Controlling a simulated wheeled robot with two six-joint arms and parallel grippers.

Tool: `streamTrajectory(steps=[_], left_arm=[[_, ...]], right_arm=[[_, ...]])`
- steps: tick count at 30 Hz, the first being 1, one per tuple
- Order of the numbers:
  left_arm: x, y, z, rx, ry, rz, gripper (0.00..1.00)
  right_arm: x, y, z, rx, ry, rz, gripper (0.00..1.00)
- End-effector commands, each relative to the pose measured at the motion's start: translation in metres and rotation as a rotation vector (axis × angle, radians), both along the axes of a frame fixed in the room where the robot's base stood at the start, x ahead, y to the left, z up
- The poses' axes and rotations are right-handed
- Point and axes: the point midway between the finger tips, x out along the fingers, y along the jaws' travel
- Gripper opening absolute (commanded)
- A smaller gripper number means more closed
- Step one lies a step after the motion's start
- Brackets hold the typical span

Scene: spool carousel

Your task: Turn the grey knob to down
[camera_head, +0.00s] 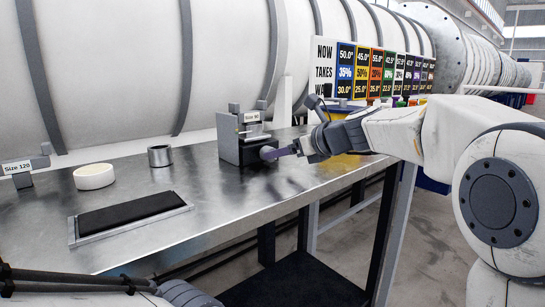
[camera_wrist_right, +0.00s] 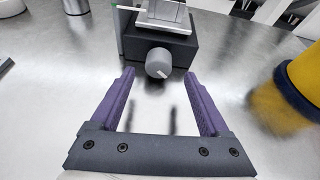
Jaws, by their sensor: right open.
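The grey knob (camera_wrist_right: 158,63) sticks out from the front of a dark box (camera_wrist_right: 179,50) in the right wrist view. A short white mark on its face points to the lower right. No contact shows. In the head view my right gripper (camera_head: 284,151) is beside the box.
The box stands near the back of the metal table (camera_head: 215,200). A white ring (camera_head: 94,177), a metal cylinder (camera_head: 160,156) and a black pad (camera_head: 130,212) lie to the left. A yellow and blue container (camera_wrist_right: 290,95) is close on the right. The tabletop before the knob is clear.

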Motion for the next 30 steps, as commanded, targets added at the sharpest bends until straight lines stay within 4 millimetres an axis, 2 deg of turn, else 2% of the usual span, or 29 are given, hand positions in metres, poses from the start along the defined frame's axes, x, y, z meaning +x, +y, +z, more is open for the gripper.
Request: streamTrajectory(steps=[1, 7, 19, 25, 26, 30], left_arm=[[0.0, 0.0, -0.003, 0.0, 0.0, 0.0, 0.68], [0.0, 0.0, -0.006, 0.0, 0.0, 0.0, 0.68], [0.0, 0.0, -0.007, 0.0, 0.0, 0.0, 0.68], [0.0, 0.0, -0.007, 0.0, 0.0, 0.0, 0.68], [0.0, 0.0, -0.007, 0.0, 0.0, 0.0, 0.68], [0.0, 0.0, -0.007, 0.0, 0.0, 0.0, 0.68]], right_arm=[[0.008, 0.007, -0.006, 0.0, 0.002, 0.003, 0.79], [0.027, 0.021, -0.014, 0.001, 0.001, 0.002, 0.79], [0.032, 0.026, -0.016, 0.0, -0.001, 0.002, 0.79], [0.032, 0.026, -0.016, 0.0, -0.001, 0.002, 0.03], [0.032, 0.026, -0.016, 0.0, -0.001, 0.002, 0.0], [0.032, 0.027, -0.016, -0.036, -0.027, 0.004, 0.0]])
